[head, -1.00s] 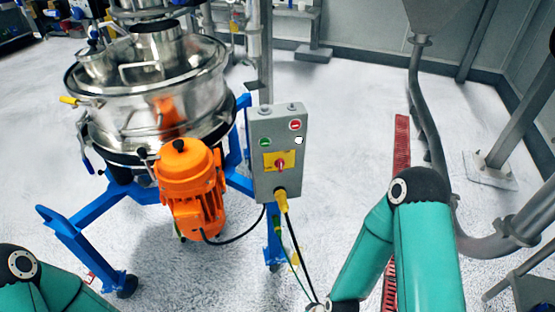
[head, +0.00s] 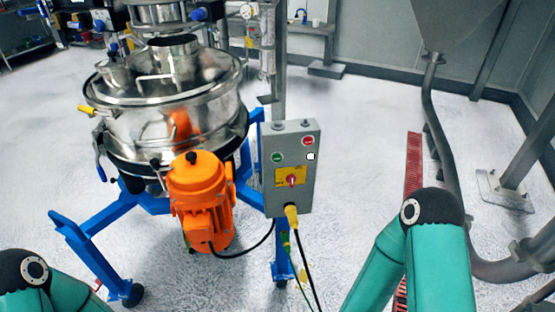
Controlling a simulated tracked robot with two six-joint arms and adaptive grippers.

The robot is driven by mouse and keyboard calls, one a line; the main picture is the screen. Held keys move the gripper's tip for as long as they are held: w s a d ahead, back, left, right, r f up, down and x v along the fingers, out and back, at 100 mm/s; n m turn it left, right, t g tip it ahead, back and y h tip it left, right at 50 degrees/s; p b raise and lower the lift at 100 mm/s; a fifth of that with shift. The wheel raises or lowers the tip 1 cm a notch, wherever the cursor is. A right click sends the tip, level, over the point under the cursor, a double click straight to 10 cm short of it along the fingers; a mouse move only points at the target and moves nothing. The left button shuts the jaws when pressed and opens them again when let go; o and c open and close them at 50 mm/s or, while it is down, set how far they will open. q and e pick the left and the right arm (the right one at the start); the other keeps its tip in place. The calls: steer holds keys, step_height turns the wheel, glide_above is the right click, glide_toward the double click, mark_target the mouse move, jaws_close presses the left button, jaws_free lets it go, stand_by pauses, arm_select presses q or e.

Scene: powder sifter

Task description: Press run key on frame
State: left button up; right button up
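The grey control box (head: 291,201) stands upright on the blue frame (head: 150,203) of the sifter, in the middle of the head view. On its face are a green key (head: 277,157) at upper left, a red key (head: 308,141) at upper right, a small white key (head: 311,156) below the red one, and a red rotary switch (head: 292,181) on a yellow plate. The green key is likely the run key; no lettering is readable. My arms show at the lower left and lower right, but both grippers are outside the view.
The steel sifter (head: 165,105) with its orange motor (head: 201,195) stands left of the box. A black cable (head: 310,270) hangs from the box's yellow plug (head: 291,216). A grey pipe (head: 432,130) and red floor grate (head: 413,165) are at right. Pale floor between is clear.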

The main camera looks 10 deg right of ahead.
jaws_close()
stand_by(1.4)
